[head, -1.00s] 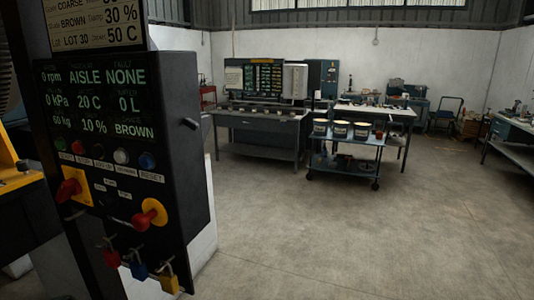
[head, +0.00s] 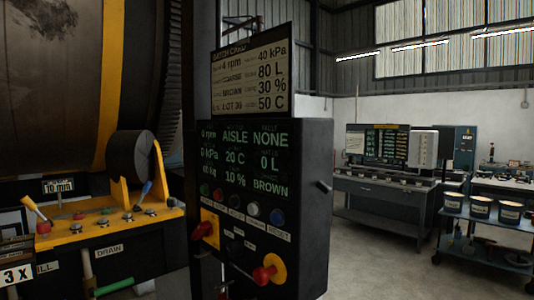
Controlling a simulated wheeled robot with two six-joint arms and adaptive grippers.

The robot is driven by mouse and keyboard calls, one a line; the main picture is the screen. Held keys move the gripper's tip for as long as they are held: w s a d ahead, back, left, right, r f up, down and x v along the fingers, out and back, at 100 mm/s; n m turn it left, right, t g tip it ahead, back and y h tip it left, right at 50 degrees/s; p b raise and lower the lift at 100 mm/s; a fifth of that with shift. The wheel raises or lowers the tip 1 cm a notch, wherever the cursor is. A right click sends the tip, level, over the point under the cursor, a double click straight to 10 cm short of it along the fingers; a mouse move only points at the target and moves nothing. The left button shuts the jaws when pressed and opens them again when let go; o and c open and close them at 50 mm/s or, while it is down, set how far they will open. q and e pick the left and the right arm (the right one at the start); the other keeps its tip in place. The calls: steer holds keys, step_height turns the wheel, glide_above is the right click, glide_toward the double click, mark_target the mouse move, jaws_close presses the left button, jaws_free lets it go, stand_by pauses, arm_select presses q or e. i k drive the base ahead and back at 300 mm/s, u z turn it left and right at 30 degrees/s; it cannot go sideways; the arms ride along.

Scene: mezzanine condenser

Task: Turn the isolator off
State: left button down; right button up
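A dark control panel (head: 312,170) stands upright at the middle of the head view. Its screen reads 0 rpm, 0 kPa, 20 C, AISLE NONE and BROWN. The handle labels are too small to read, so I cannot tell which one is the isolator. Neither of my grippers is in view.
A large drum (head: 55,75) and a yellow bench (head: 90,232) with small levers stand at the left. A trolley with several tubs (head: 481,208) and a workbench (head: 385,195) stand at the right. Concrete floor shows between panel and trolley.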

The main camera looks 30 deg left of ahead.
mark_target(205, 228)
steer(key=u, duration=0.8)
steer(key=i, duration=1.25)
steer(key=z, duration=0.05)
